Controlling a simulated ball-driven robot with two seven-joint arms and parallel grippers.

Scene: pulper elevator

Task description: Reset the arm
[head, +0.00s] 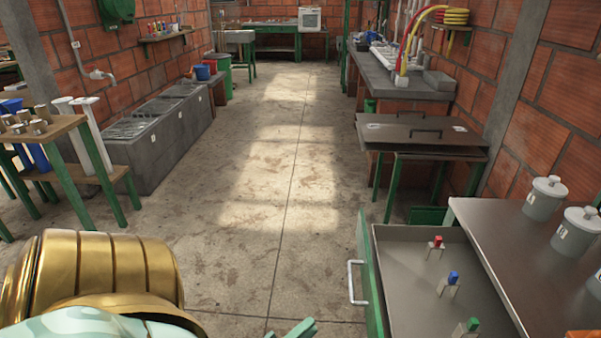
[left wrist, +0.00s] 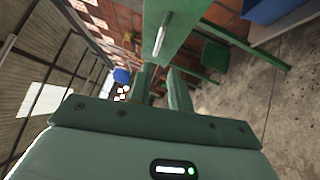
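My left arm, gold and pale green, comes in at the lower left of the head view. Only the tips of my left gripper (head: 290,330) show there, at the bottom edge, left of the open drawer. In the left wrist view the two green fingers of the left gripper (left wrist: 162,92) stand apart with a gap between them, and nothing shows held. A green drawer front with a pale handle (left wrist: 163,38) appears beyond the fingers. My right gripper is not in view.
The open drawer (head: 400,262) at lower right has a metal handle (head: 353,283) and holds red, blue and green-topped pieces. A counter (head: 500,250) with lidded pots adjoins it. A wooden stand (head: 60,130) is at left. The middle floor (head: 285,180) is clear.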

